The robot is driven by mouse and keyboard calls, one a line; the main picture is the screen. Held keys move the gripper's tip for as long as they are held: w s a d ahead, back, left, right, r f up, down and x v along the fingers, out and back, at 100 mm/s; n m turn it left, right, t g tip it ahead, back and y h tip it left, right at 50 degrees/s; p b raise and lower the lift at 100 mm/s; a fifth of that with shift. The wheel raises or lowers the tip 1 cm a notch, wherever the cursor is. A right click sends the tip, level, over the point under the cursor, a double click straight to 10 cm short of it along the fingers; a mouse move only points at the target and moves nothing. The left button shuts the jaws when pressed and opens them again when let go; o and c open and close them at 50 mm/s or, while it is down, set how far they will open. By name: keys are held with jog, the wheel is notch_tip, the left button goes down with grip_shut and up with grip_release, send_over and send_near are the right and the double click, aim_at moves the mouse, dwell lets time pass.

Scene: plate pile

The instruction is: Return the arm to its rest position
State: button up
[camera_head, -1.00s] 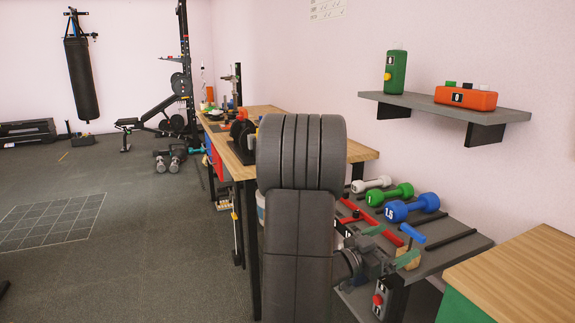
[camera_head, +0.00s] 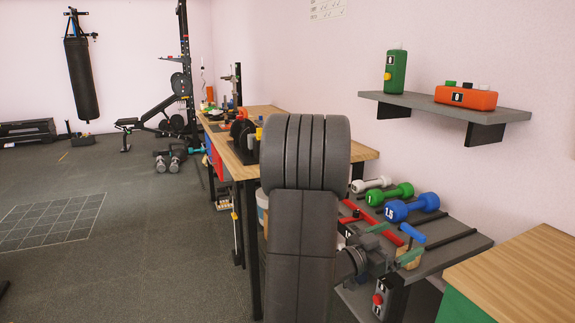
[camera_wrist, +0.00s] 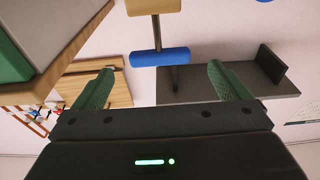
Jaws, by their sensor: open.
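My gripper (camera_head: 392,243) is at the lower right of the head view, in front of the dumbbell rack and partly hidden by my own arm. Its two green fingers are spread apart, and they also show spread in the wrist view (camera_wrist: 163,85). Nothing is held between them. A blue bar (camera_head: 412,233) with a tan block (camera_head: 404,262) shows close to the fingers in the head view. In the wrist view the blue bar (camera_wrist: 160,57) lies ahead of the gap between the fingers. Whether anything touches the fingers cannot be told.
The dark rack (camera_head: 455,255) holds white (camera_head: 371,184), green (camera_head: 389,194) and blue (camera_head: 412,208) dumbbells. A wall shelf (camera_head: 440,106) is above. A wooden-topped bench (camera_head: 525,265) is at right. A long wooden table (camera_head: 362,151) stands behind my arm. Open floor (camera_head: 110,185) is at left.

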aim_at(411, 234)
jog(key=x, duration=0.5)
jog(key=shift+d, duration=0.3)
notch_tip(411, 234, up, 7)
jog(key=p, duration=0.5)
jog(key=shift+a+r+p, duration=0.1)
jog(key=shift+r+p, duration=0.1)
jog(key=shift+p, duration=0.1)
jog(key=shift+w, duration=0.1)
